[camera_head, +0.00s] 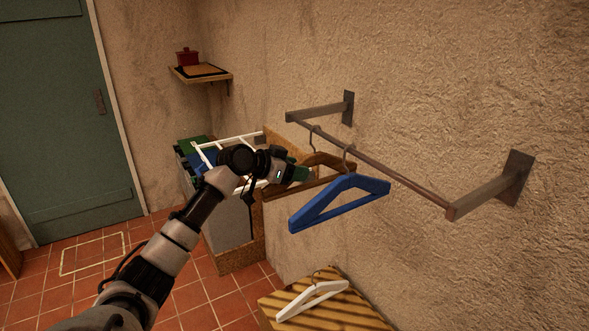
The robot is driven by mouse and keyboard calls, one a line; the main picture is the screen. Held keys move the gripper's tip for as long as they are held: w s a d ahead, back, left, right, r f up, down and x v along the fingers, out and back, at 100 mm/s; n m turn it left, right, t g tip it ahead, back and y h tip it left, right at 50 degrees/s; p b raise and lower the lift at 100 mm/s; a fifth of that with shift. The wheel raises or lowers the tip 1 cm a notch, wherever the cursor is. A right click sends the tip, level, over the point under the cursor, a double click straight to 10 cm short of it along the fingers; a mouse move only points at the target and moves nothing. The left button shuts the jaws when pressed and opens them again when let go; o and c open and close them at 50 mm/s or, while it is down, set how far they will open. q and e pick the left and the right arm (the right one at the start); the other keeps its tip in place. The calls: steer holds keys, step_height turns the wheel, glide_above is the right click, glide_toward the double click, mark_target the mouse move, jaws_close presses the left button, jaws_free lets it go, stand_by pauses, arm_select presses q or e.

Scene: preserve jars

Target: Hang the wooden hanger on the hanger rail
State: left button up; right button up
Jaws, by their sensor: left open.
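The brown wooden hanger (331,160) is at the hanger rail (395,176), behind and left of a blue hanger (337,200). Its hook reaches up to the rail and appears to be over it. My left gripper (305,173) is open at the left part of the wooden hanger, close to it; I cannot tell whether they touch. Part of the wooden hanger is hidden by the gripper and the blue hanger. The blue hanger hangs from the rail by its own hook. My right gripper is not in view.
A white hanger (312,299) lies on a slatted wooden top (345,318) below. Behind my left arm stand a wooden-sided bin (233,258) and a white rack (243,136). The rail's right part is bare.

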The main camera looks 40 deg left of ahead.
arm_select(q)
steer(key=b+v, duration=0.4)
steer(key=v, duration=0.6)
steer(key=shift+s+a, duration=0.2)
steer(key=shift+s, duration=0.15)
